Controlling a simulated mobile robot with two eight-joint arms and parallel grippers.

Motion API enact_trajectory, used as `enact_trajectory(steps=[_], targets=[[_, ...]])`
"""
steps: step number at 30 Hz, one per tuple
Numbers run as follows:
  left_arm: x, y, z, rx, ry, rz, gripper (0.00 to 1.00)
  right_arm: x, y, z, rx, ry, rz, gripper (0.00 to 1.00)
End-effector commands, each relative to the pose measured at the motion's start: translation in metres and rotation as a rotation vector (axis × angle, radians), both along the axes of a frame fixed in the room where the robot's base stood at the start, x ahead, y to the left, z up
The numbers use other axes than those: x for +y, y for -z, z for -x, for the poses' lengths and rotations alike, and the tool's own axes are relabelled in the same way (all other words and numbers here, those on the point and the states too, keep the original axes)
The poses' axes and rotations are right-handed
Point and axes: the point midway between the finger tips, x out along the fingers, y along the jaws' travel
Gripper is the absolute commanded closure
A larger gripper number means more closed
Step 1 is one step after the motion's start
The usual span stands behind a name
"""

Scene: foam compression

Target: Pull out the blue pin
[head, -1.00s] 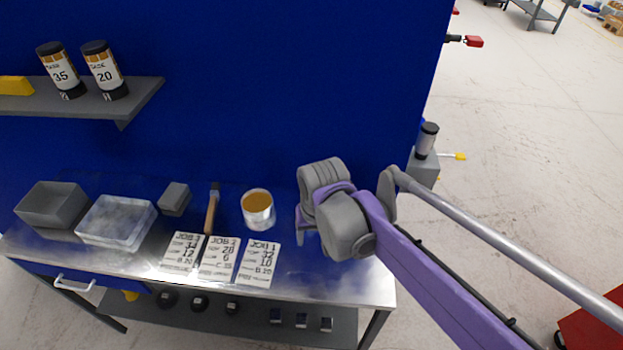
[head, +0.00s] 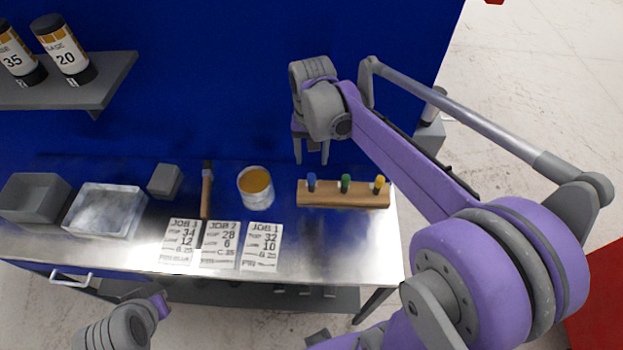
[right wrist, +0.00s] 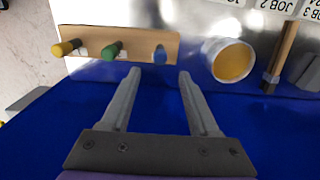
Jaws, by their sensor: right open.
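The blue pin (head: 311,182) stands upright at the left end of a wooden block (head: 345,198) on the bench. A green pin (head: 346,183) and a yellow pin (head: 379,185) stand in the same block. My right gripper (head: 311,162) is open and empty, above and behind the blue pin. In the right wrist view, the blue pin (right wrist: 160,54) shows beyond and between the open fingertips (right wrist: 160,72), not touching them. Part of my left arm shows at the lower left of the head view, but its gripper cannot be made out.
A can with orange-brown contents (head: 256,188) stands left of the block. A blue wall (head: 220,90) rises behind the bench.

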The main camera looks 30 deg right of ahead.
Motion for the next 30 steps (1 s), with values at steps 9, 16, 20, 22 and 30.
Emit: enact_trajectory(steps=[9, 16, 20, 22, 30], targets=[[0.0, 0.021, 0.01, 0.018, 0.0, 0.0, 1.0, 0.0, 0.029, 0.001, 0.002, -0.001, 0.0, 0.39], [0.0, 0.048, 0.019, 0.037, 0.0, 0.0, 1.0, 0.0, 0.064, 0.001, 0.004, -0.001, 0.0, 0.39], [0.0, 0.06, 0.023, 0.044, 0.0, 0.0, 1.0, 0.0, 0.08, 0.001, 0.002, -0.001, 0.0, 0.39], [0.0, 0.064, 0.024, 0.046, 0.0, 0.0, 1.0, 0.0, 0.086, 0.001, 0.001, -0.001, 0.0, 0.39], [0.0, 0.066, 0.025, 0.047, 0.0, 0.0, 1.0, 0.0, 0.089, 0.0, -0.001, -0.001, 0.001, 0.39]])
